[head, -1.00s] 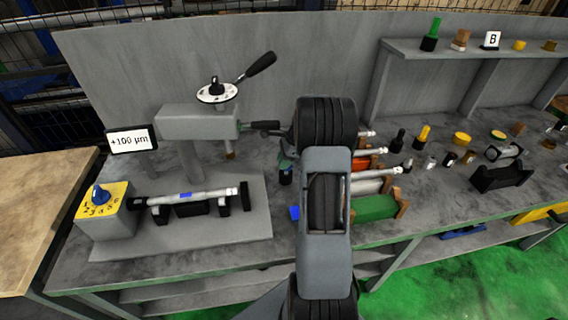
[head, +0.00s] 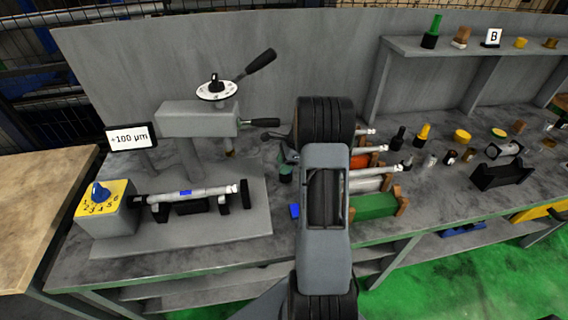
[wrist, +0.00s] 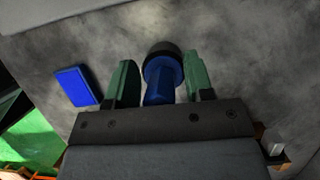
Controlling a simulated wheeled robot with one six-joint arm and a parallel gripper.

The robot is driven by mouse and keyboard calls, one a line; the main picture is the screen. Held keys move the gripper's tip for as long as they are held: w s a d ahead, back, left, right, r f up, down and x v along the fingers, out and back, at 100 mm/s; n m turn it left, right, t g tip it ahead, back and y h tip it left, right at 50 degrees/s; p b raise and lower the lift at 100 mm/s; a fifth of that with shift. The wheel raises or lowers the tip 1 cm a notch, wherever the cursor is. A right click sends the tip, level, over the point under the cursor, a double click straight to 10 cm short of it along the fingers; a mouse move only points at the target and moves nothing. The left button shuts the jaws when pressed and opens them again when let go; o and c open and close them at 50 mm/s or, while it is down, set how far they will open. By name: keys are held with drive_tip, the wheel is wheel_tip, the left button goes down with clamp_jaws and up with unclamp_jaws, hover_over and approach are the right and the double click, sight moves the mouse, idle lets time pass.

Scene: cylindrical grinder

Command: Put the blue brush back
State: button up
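The blue brush (wrist: 160,80) shows in the wrist view, with a blue body and a wider dark round end farther from the camera. My gripper (wrist: 162,82) has its two green fingers on either side of the blue body, with a visible gap on each side. In the head view my gripper (head: 286,168) is low over the bench between the grinder and the rack of parts. The brush is not clearly visible there. A flat blue rectangle (wrist: 76,87) lies on the bench left of the fingers; it also shows in the head view (head: 294,211).
The grinder (head: 185,120) stands to the left, with a lever pointing toward my arm and a shaft (head: 205,193) on supports. Small bottles and a black holder (head: 500,177) stand farther right.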

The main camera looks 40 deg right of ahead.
drive_tip(key=shift+r, duration=0.35)
drive_tip(key=v, duration=1.2)
drive_tip(key=shift+r, duration=0.2)
